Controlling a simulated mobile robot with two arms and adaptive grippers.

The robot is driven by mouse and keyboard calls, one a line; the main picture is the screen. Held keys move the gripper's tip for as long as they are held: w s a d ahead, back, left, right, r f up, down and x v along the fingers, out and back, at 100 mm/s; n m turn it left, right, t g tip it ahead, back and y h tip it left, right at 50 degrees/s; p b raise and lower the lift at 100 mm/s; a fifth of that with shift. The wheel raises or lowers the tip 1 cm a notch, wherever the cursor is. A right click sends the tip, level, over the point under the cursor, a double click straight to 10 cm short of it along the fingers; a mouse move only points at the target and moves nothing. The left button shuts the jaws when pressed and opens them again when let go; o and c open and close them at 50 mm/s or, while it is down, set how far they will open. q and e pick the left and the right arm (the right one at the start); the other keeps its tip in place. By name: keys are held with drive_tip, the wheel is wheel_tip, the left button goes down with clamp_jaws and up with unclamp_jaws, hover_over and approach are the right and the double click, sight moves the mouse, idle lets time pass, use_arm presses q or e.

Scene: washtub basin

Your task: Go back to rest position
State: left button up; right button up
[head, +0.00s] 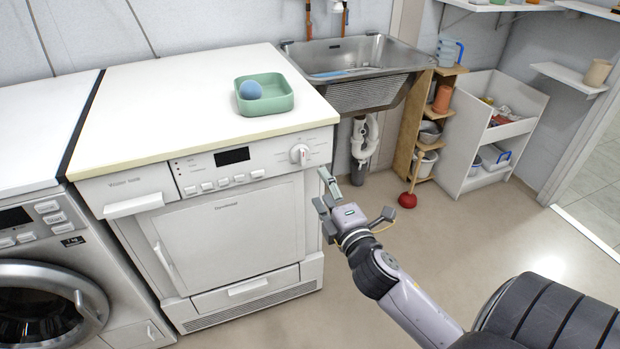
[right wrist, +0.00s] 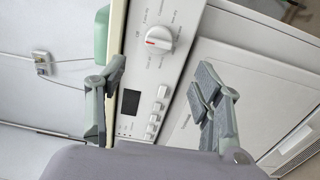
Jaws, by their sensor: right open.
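My right gripper (head: 324,190) is open and empty in front of the right front edge of the white dryer (head: 240,225), near its control knob (head: 299,154). In the right wrist view its two fingers (right wrist: 158,92) are spread apart, with the control panel and knob (right wrist: 159,40) showing between and beyond them. I cannot tell whether a finger touches the dryer front. A green tray (head: 265,108) with a blue ball (head: 250,90) in it stands on the dryer top. My left gripper is not in view.
A steel sink (head: 350,55) stands behind the dryer at right. Wooden shelves (head: 410,130) and a white cabinet (head: 490,130) stand along the back wall. A washing machine (head: 50,270) is at left. A red plunger (head: 407,200) is on the floor. The floor (head: 480,235) at right is mostly clear.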

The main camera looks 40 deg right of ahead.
drive_tip(key=s+a+f+m+g, duration=0.1)
drive_tip(key=s+f+m+g, duration=0.25)
drive_tip(key=f, duration=0.85)
drive_tip(key=s+a+f+m+g, duration=0.1)
drive_tip(key=s+f+m+g, duration=0.2)
drive_tip(key=f, duration=0.8)
drive_tip(key=s+a+f+m+g+y, duration=0.1)
drive_tip(key=s+a+f+m+g, duration=0.2)
drive_tip(key=f, duration=0.4)
drive_tip(key=s+a+f+m+g+y, duration=0.1)
drive_tip(key=s+a+f+g, duration=0.1)
drive_tip(key=s+a+f, duration=0.4)
drive_tip(key=s+a+f+m+g+y, duration=0.2)
drive_tip(key=s+a+f+m+g, duration=0.15)
drive_tip(key=s+f, duration=0.45)
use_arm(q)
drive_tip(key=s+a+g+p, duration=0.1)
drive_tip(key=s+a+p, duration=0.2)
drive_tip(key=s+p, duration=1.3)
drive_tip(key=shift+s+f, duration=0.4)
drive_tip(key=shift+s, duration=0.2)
use_arm(e)
drive_tip(key=s+d+n+g, duration=0.1)
drive_tip(key=s+d, duration=0.1)
drive_tip(key=s, duration=1.5)
drive_tip(key=shift+s+d+f+g, duration=0.25)
drive_tip(key=shift+d+g, duration=0.05)
drive_tip(key=shift+d, duration=0.05)
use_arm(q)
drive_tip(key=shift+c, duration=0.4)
